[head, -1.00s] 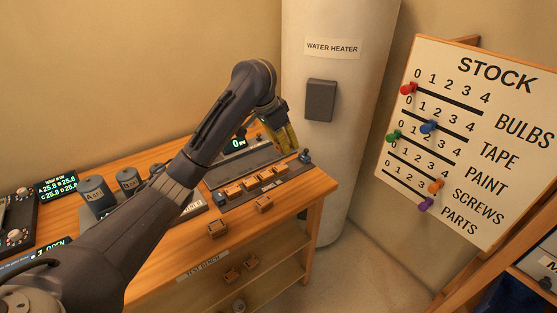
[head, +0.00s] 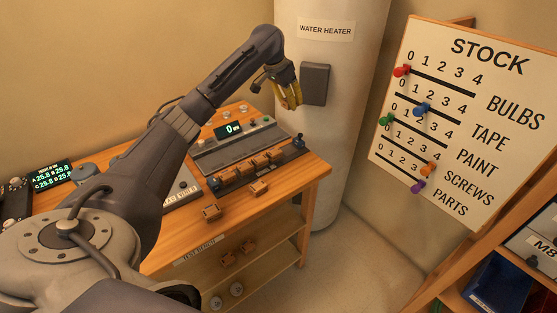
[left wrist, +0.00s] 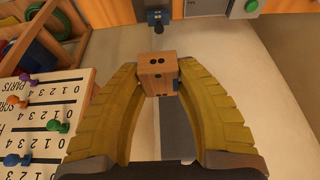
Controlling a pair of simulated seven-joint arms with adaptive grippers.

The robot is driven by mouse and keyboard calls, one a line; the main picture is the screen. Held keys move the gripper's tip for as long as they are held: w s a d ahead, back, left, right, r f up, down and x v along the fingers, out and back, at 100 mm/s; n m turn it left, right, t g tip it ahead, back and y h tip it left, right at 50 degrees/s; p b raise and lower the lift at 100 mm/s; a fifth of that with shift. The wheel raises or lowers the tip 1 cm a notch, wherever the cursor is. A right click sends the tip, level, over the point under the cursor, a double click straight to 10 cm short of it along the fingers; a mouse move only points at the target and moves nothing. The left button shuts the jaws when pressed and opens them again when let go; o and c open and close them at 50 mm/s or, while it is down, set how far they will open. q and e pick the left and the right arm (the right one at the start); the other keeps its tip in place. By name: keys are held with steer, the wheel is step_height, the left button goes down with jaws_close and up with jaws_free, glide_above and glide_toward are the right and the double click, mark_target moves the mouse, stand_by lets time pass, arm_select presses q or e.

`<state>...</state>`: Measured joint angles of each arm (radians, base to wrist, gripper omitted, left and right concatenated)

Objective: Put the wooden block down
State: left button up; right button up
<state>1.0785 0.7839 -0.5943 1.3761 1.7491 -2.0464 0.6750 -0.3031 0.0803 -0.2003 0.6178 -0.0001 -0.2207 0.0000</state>
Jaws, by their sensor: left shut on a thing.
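The wooden block (left wrist: 158,75) is held between the yellow fingertips of my left gripper (left wrist: 158,82) in the left wrist view. It is a small tan box with dark round marks on its faces. In the head view my left gripper (head: 289,96) is raised above the bench's far right end, in front of the water heater; the block is hard to make out there. My right gripper is not in view.
The wooden test bench (head: 290,196) carries a device with a display (head: 229,129) and a row of several wooden blocks on a rail. The water heater (head: 345,140) and stock board (head: 440,130) stand to the right.

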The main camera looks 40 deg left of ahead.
mark_target(290, 149)
arm_select(q)
step_height(290, 149, down, 20)
steer(key=shift+s+r, duration=0.1)
steer(key=shift+r, duration=0.05)
stand_by(0.7)
steer(key=o, duration=1)
steer(key=v, duration=1.2)
